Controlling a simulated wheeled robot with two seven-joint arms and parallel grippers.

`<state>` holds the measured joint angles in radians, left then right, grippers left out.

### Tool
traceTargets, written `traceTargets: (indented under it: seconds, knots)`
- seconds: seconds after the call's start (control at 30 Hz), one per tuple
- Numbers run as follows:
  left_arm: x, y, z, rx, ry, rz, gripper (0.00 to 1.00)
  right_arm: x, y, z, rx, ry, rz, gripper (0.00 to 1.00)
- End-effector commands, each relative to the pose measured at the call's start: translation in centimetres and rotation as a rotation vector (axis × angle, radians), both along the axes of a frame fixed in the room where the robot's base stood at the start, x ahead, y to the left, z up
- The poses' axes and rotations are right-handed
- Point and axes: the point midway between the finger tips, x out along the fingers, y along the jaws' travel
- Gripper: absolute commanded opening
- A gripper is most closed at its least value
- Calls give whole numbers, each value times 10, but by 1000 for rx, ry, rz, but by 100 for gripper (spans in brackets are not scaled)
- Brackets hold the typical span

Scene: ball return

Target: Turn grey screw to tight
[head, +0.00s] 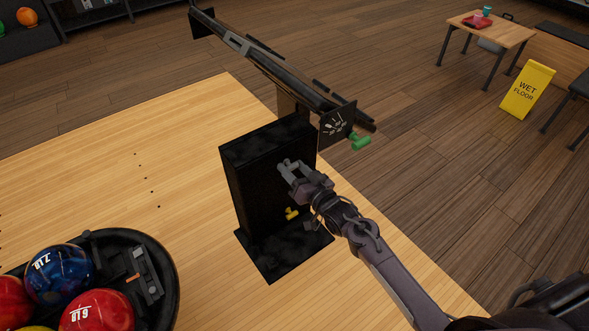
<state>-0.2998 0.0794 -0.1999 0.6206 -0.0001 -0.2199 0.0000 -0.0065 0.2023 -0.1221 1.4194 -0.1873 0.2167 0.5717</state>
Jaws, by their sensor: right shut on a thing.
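My right gripper (288,168) reaches in from the lower right to the side face of the black upright box (247,184). Its jaws are shut on the grey screw at the upper part of that face. The fingers mostly hide the screw, so I cannot tell its angle or how tight it sits. A yellow T-shaped screw (291,213) is on the same face below the gripper. A green T-shaped screw (359,141) sticks out by the marked end plate of the rail. My left gripper is not in view.
A black rail (262,62) slopes above the box. A round black ball tray (172,268) with several bowling balls stands at lower left. A yellow wet-floor sign (527,90) and a small table (487,34) are at upper right. The pale wooden lane (130,160) is mostly clear.

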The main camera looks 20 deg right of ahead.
Motion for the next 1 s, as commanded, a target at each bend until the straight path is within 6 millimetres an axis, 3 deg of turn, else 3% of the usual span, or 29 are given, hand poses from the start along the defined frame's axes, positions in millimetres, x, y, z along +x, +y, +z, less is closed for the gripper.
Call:
traceTargets:
  seconds: [0.03, 0.07, 0.2, 0.57, 1.0]
  knots:
    - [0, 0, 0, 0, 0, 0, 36, -1, 0, -2, 0, 3, 1, 26]
    - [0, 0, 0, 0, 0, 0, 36, -1, 0, -2, 0, 3, 1, 52]
    - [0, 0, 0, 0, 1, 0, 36, 0, 0, -1, -1, 2, 1, 69]
    - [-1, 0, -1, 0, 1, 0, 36, -7, -2, -1, -1, 1, 0, 69]
    - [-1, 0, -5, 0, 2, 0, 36, -68, -22, -2, -2, 3, 0, 69]
